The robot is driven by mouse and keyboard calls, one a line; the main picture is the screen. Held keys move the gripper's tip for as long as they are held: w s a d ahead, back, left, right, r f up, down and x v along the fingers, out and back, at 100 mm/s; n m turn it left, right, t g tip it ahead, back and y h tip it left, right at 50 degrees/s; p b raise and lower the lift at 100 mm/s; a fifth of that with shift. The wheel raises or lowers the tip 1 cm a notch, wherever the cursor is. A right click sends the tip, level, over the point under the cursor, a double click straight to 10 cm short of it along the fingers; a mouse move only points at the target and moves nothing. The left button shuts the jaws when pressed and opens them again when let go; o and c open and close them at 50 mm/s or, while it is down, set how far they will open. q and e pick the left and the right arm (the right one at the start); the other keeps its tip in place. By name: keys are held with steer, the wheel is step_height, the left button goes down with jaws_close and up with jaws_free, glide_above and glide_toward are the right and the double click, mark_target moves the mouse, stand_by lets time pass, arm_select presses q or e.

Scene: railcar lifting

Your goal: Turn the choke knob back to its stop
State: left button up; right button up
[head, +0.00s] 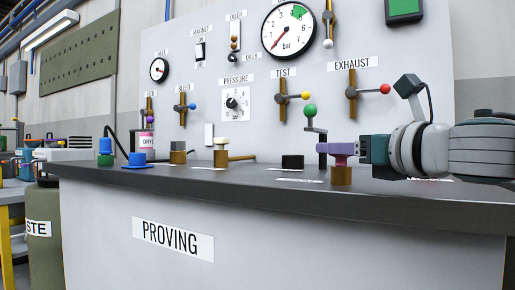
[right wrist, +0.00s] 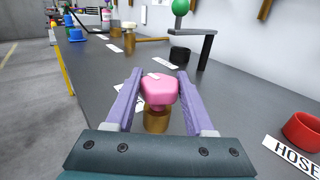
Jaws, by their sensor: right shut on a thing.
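A pink knob (right wrist: 160,92) on a brass body (right wrist: 157,122) stands on the dark bench top; I take it to be the choke knob. A small pale mark shows on its top. In the head view the brass body (head: 341,176) shows below my right gripper (head: 332,150), which comes in from the right. In the right wrist view the purple fingers of my right gripper (right wrist: 159,80) lie on both sides of the pink knob, shut on it. A white label by the knob is mostly hidden by the fingers. My left gripper is not in view.
A black round part (head: 292,161) and a green-balled lever (head: 310,111) stand close behind the knob. A red ring (right wrist: 303,131) with a HOSE label lies to the right in the wrist view. The upright panel (head: 215,75) carries gauges and valve handles.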

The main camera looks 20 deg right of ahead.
jaws_close()
steer(key=shift+d+n+y, duration=0.1)
steer(key=shift+n+y, duration=0.3)
steer(key=shift+y, duration=0.2)
steer(key=shift+n+y, duration=0.6)
steer(key=shift+y, duration=0.3)
steer(key=shift+n+g+y, duration=0.5)
steer(key=shift+n+y, duration=0.3)
steer(key=shift+y, duration=0.4)
steer(key=n+g+y+b, duration=0.2)
steer(key=n+y, duration=0.1)
steer(key=y, duration=0.1)
steer(key=shift+n+g+y+b, duration=1.05)
steer(key=shift+n+g+y, duration=0.05)
steer(key=shift+y, duration=0.4)
steer(key=shift+g, duration=0.3)
steer(key=shift+n+y, duration=0.3)
